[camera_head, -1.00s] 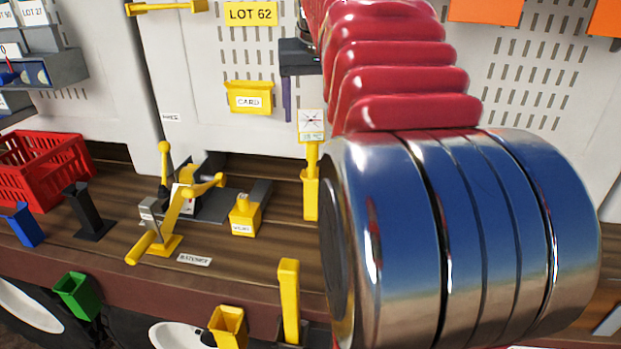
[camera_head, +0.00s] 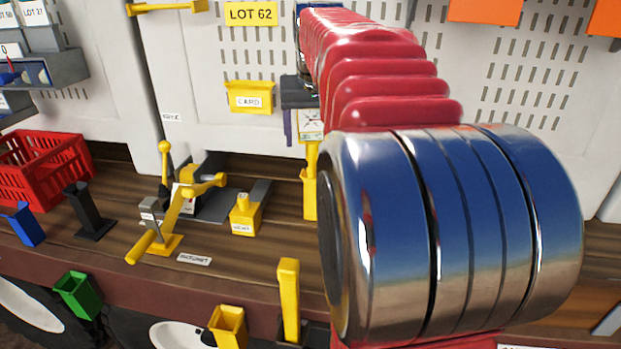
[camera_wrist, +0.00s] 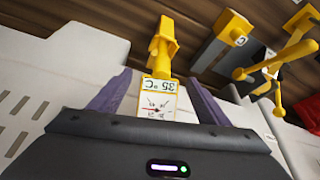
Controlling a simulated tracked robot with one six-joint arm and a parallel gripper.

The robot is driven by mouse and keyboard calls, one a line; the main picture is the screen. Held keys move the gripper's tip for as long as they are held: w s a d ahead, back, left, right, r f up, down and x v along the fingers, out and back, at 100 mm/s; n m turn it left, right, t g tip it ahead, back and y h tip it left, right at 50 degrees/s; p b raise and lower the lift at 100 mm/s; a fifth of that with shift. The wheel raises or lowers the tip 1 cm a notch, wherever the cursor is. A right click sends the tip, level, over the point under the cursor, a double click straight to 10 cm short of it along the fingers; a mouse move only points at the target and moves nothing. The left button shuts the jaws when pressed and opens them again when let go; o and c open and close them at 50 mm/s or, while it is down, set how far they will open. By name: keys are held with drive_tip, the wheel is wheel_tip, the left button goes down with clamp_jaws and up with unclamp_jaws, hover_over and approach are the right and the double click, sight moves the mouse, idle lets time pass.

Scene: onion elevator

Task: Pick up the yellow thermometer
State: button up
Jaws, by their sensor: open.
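The yellow thermometer (camera_head: 311,124) has a white dial card on top and stands upright in a yellow holder (camera_head: 310,195) on the wooden bench. In the wrist view its card (camera_wrist: 160,97), marked 35 °C, appears upside down between the two purple fingers of my gripper (camera_wrist: 157,88). The fingers are open, with a gap on each side of the card. In the head view my gripper (camera_head: 289,115) is at the thermometer's top, mostly hidden by my arm, which also covers part of the holder's right side. Depth between fingers and card is hard to tell.
A yellow lever machine (camera_head: 177,210) and a small yellow box (camera_head: 243,214) stand left of the thermometer. A red crate (camera_head: 45,170) sits far left. A perforated white wall panel (camera_head: 215,65) with a yellow card holder (camera_head: 249,97) rises behind.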

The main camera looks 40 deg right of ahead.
drive_tip(key=shift+x, duration=1.2)
drive_tip(key=shift+c, duration=0.7)
drive_tip(key=c, duration=1.5)
drive_tip(key=shift+r, duration=0.15)
